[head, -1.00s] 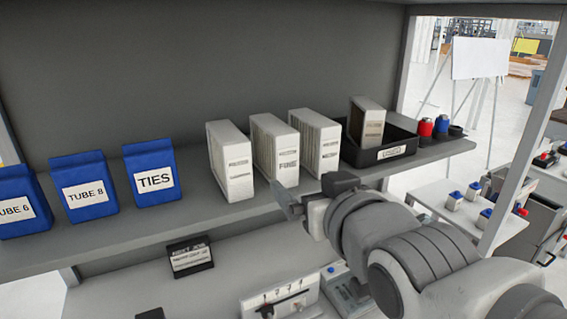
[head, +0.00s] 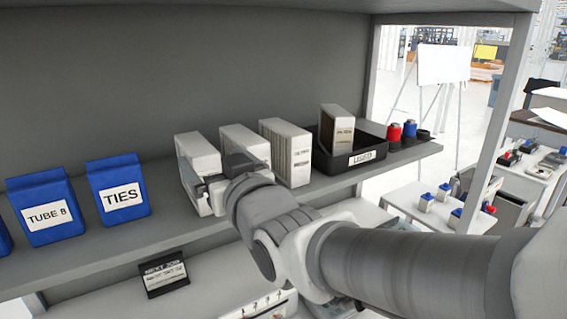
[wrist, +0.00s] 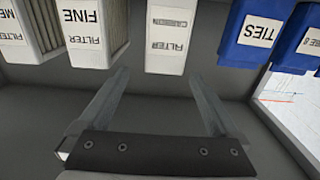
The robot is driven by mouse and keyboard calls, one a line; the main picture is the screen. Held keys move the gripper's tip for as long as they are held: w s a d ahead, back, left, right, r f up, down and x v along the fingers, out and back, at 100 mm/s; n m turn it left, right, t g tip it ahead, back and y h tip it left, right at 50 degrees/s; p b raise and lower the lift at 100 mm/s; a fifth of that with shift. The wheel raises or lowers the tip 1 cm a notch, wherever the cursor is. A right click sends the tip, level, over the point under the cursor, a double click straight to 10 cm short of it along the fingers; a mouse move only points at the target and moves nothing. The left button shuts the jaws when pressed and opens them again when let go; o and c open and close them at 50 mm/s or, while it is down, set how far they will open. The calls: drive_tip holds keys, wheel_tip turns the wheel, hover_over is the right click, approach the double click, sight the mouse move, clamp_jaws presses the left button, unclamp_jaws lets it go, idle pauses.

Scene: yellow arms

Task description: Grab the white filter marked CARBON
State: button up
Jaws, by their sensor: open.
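The white CARBON filter (wrist: 168,35) stands upright on the shelf, its label upside down in the wrist view. In the head view it is the leftmost white filter (head: 198,155), its lower front partly hidden by my gripper (head: 218,177). My gripper (wrist: 160,78) is open and empty. Its fingertips point at the CARBON filter, one toward each side of its front. I cannot tell whether they reach past its front face or touch it.
The FINE filter (wrist: 85,30) stands close beside it, with another white filter (head: 287,150) beyond. A black bin (head: 345,155) holds one more filter. The blue TIES pack (head: 121,190) stands on the other side, across a gap. Bare shelf lies in front.

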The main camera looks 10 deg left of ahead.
sight(195, 143)
drive_tip(key=x, duration=0.4)
drive_tip(key=shift+p, duration=0.4)
drive_tip(key=shift+f+p+x, duration=0.2)
drive_tip(key=shift+p+x, duration=0.15)
drive_tip(key=shift+x, duration=0.7)
drive_tip(key=shift+f+p+x, duration=0.15)
drive_tip(key=shift+p+x, duration=0.2)
drive_tip(key=shift+x, duration=0.65)
drive_tip(key=shift+w+a, duration=0.45)
drive_tip(key=shift+a, duration=0.25)
clamp_jaws()
